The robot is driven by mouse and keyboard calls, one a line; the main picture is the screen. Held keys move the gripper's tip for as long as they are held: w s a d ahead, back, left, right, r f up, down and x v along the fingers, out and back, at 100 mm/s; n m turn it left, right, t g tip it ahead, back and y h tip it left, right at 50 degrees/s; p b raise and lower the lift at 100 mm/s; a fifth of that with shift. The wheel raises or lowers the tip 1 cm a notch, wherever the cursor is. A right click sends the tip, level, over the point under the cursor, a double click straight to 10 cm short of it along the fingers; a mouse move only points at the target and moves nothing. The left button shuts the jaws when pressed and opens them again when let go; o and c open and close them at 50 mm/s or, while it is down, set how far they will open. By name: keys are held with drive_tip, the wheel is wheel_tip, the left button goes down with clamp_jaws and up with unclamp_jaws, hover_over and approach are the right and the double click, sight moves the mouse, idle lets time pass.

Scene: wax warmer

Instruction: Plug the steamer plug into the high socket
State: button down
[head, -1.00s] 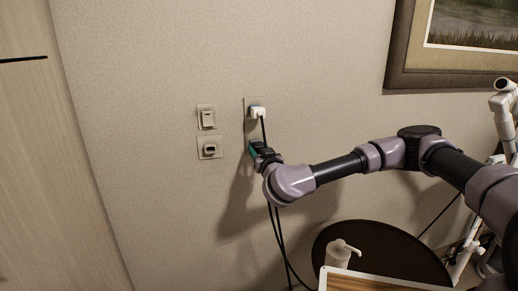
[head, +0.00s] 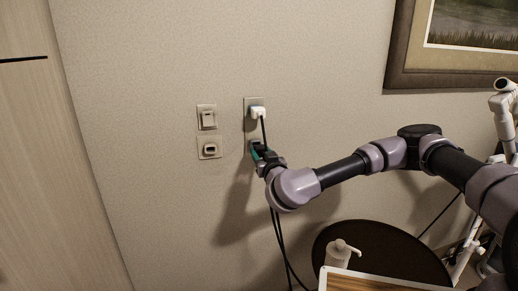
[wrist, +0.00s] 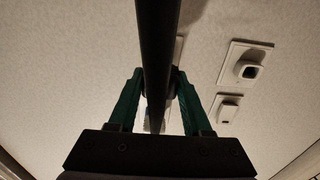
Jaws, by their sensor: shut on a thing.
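A white plug (head: 258,112) sits at the upper right wall socket (head: 248,102), with a black cable (head: 264,130) running down from it to my gripper (head: 257,151). I cannot tell whether the plug is fully seated. My gripper is just below the plug, near the wall. In the wrist view its green fingers (wrist: 158,82) close around the black cable (wrist: 156,35), which crosses the picture's middle. A pale piece (wrist: 150,122), probably the white plug, shows between the fingers. The grip point is partly hidden, and my gripper hides part of the wall below the high socket.
A switch plate (head: 207,118) and a socket plate (head: 209,148) are on the wall to the left. Dark cables (head: 280,240) hang below my gripper. A round dark table (head: 385,240) with a white pump bottle (head: 339,254) stands low right. A framed picture (head: 400,55) hangs upper right.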

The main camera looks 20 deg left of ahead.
drive_tip(key=v, duration=0.6)
drive_tip(key=shift+s, duration=0.15)
idle(0.4)
drive_tip(key=s+a, duration=0.4)
drive_tip(key=a, duration=1.1)
drive_tip(key=shift+a, duration=0.2)
idle(1.4)
drive_tip(key=shift+s, duration=0.1)
drive_tip(key=shift+a, duration=0.1)
idle(0.4)
drive_tip(key=shift+x, duration=1.15)
drive_tip(key=shift+x, duration=1.15)
